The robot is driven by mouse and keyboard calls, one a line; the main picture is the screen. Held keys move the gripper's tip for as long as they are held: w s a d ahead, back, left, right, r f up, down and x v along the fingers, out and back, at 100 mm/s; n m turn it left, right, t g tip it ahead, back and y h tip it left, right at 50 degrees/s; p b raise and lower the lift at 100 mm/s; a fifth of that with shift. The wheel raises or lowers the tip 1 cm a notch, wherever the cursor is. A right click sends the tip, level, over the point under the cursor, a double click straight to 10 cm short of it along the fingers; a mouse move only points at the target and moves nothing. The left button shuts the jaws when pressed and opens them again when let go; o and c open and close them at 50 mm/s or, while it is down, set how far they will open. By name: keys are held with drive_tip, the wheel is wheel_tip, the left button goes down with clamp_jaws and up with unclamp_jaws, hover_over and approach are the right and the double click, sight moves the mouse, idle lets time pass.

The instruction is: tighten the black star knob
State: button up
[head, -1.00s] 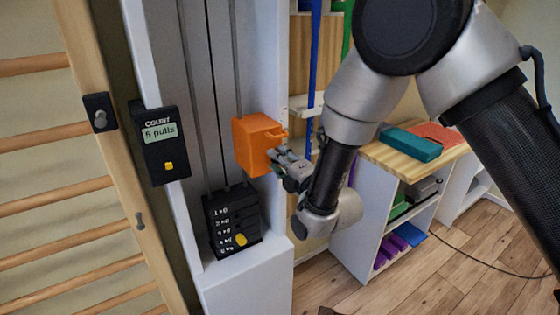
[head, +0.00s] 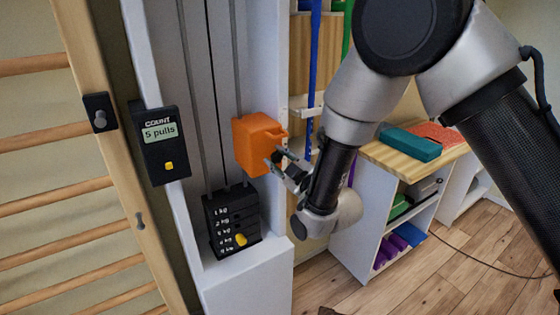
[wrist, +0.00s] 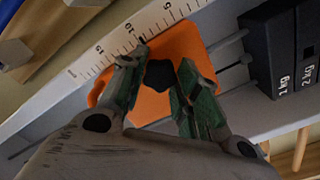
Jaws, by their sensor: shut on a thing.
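The black star knob (wrist: 159,75) shows in the wrist view on the face of the orange block (wrist: 197,48). My gripper (wrist: 162,72) has one finger on each side of the knob and is shut on it. Fingertips hide part of the knob's rim. In the head view, the orange block (head: 256,143) sits on the white column, and my gripper (head: 274,161) reaches its right side from the lower right. The knob is hard to make out there.
A white ruler strip (wrist: 120,40) runs beside the block. Black weight plates (head: 230,222) with a yellow pin stand below it. A counter box (head: 160,145) reading "5 pulls" is at left. A shelf unit (head: 362,215) stands at right, behind my arm.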

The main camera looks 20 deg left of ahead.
drive_tip(key=m, duration=0.5)
drive_tip(key=shift+f+m, duration=0.1)
drive_tip(key=shift+m, duration=0.2)
drive_tip(key=m, duration=1.3)
drive_tip(key=shift+m, duration=0.3)
drive_tip(key=m, duration=1.3)
drive_tip(key=shift+m, duration=2.4)
